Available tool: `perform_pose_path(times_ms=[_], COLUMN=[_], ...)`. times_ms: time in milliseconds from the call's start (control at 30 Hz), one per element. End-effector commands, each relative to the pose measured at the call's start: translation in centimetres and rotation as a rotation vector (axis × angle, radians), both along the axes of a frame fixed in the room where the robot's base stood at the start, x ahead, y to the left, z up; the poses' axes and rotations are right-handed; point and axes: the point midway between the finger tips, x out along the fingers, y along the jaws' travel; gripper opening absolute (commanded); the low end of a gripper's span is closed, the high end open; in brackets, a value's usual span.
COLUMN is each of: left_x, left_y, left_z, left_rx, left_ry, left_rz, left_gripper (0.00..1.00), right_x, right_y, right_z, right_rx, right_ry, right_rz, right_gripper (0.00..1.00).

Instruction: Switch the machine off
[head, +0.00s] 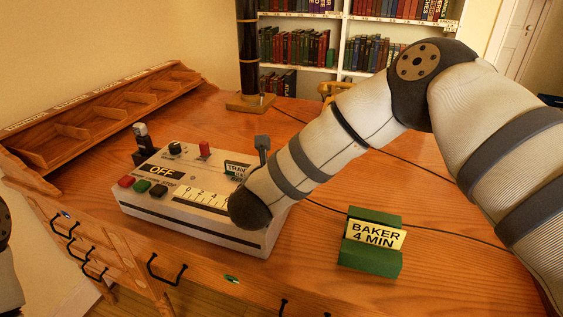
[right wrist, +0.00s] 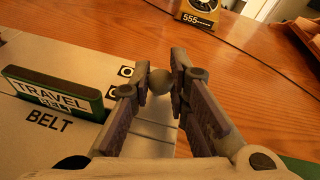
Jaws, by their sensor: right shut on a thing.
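The machine (head: 215,232) is a pale box on the desk. Its top has an OFF label (head: 162,171), red, green and dark buttons along the front left, a black knob, a red post and a numbered scale. In the right wrist view, a green TRAVEL plate (right wrist: 55,92) stands by the word BELT on the machine. My right gripper (right wrist: 160,82) is shut on a grey round knob (right wrist: 160,79), beside markings near the machine's edge. In the head view my right arm hides the gripper and part of the machine's right side. My left gripper is not in view.
A green block (head: 370,260) with a yellow BAKER 4 MIN card stands right of the machine. A wooden rack (head: 105,108) lines the desk's left back. A dark column (head: 248,50) stands at the back. Black cables cross the desk. A 555 object (right wrist: 198,14) is beyond the gripper.

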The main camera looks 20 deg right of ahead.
Motion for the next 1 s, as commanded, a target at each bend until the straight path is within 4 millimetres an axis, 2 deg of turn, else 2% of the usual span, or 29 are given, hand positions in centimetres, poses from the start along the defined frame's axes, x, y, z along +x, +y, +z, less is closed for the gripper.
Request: perform_pose_path(times_ms=[233,267,333,367,700,767,1000], left_x=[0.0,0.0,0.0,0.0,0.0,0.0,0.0], left_y=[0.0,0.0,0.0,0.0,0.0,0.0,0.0], left_z=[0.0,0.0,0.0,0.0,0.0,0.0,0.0], left_rx=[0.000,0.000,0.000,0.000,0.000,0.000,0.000], left_ry=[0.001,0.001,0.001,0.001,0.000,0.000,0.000], left_rz=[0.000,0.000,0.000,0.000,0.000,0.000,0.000], left_gripper=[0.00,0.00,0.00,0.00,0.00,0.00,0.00], right_x=[0.0,0.0,0.0,0.0,-0.5,-1.5,-7.0], right_y=[-0.1,-0.1,-0.1,-0.1,0.3,0.8,3.6], right_z=[-0.1,-0.1,-0.1,-0.1,0.1,0.5,2.4], right_rx=[0.000,0.000,0.000,0.000,0.001,0.002,0.000], right_ry=[0.002,0.002,0.002,0.002,0.002,0.002,0.003], right_rz=[-0.001,-0.001,-0.001,-0.001,0.000,0.002,0.003], right_gripper=[0.00,0.20,0.36,0.38,0.38,0.38,0.38])
